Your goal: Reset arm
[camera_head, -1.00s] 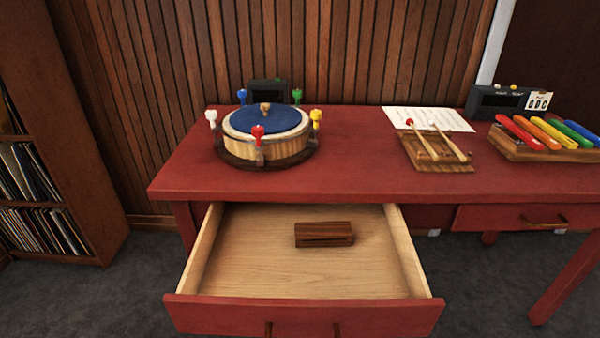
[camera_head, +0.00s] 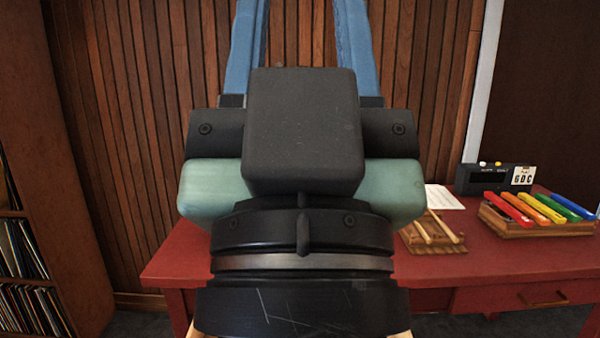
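My gripper (camera_head: 302,30) fills the middle of the head view, close to the camera and pointing up. Its two blue fingers stand wide apart with only the wood wall visible between them, and their tips run out of the top edge. I see nothing held. The dark wrist and pale green sides of the gripper cover the middle of the red table (camera_head: 172,262). The round drum and most of the pulled-out drawer are hidden behind it. Slivers of pale wood at the bottom edge look like the drawer's sides.
A xylophone with coloured bars (camera_head: 540,222) and a dark box with a letter card (camera_head: 492,178) stand at the table's right. A beater board (camera_head: 436,238) and a paper sheet (camera_head: 442,197) are partly covered by my gripper. A record shelf (camera_head: 58,190) stands left.

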